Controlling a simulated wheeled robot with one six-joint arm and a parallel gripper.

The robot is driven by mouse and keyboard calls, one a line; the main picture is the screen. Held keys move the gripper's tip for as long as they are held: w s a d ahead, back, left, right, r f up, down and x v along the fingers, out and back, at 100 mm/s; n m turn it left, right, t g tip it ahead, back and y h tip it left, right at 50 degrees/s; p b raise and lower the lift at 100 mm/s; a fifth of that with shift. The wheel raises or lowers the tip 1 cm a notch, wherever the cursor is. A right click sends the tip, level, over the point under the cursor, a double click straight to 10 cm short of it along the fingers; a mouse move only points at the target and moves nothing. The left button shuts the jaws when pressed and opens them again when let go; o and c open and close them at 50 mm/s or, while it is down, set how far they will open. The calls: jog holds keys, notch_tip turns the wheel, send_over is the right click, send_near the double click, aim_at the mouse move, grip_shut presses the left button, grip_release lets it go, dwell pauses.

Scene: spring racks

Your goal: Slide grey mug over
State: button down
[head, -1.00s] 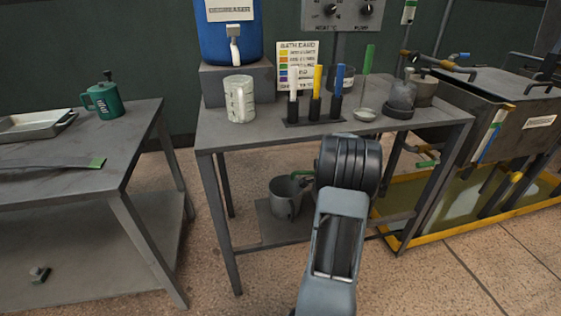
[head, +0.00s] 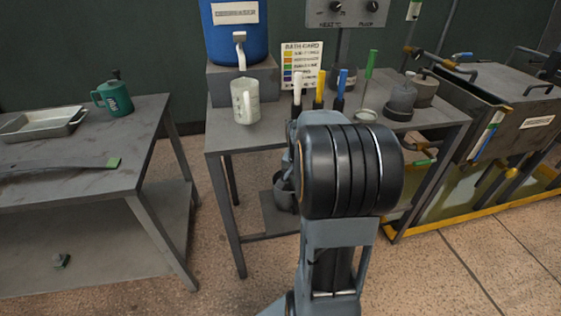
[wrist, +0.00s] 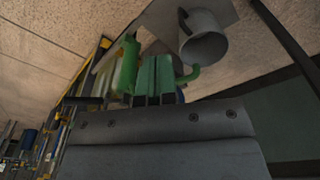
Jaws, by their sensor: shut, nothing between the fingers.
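A grey mug (head: 284,192) stands on the low shelf of the middle table in the head view, partly hidden by my arm. In the wrist view the grey mug (wrist: 205,42) shows its open round mouth and a handle, just beyond and to the right of my fingers. My gripper (wrist: 154,72) shows there with its two green fingers together and nothing between them. I cannot tell whether they touch the mug. In the head view my own arm hides the gripper.
A pale jug (head: 245,100), upright markers and a bath card (head: 300,62) stand on the middle table (head: 222,140). Its legs and top border the low shelf (head: 270,222). A tank stands in a yellow-rimmed tray (head: 455,226) at right. A left table (head: 75,178) holds a green mug (head: 115,98).

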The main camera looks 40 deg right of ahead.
jog(key=a+r+n+p, duration=0.3)
jog(key=a+r+p, duration=0.1)
jog(key=a+r, duration=0.2)
jog(key=shift+a+r+t, duration=0.4)
jog(key=shift+r, duration=0.45)
jog(key=c, duration=1.8)
grip_release()
jog(key=o, duration=0.5)
jog(key=a+n, duration=0.1)
jog(key=a, duration=0.1)
jog(key=s+a+r+n, duration=0.1)
jog(key=a, duration=0.1)
jog(key=s+a+n, duration=0.1)
jog(key=a, duration=0.2)
jog(key=shift+s+a+r+t, duration=0.15)
jog(key=shift+r+t, duration=0.1)
jog(key=shift+t, duration=0.15)
jog(key=shift+c, duration=0.2)
jog(key=s+a+n+t, duration=0.1)
jog(key=s+a+n, duration=0.4)
jog(key=a, duration=0.2)
jog(key=shift+a+y, duration=0.15)
jog(key=shift+y, duration=0.25)
jog(key=shift+a+r, duration=0.1)
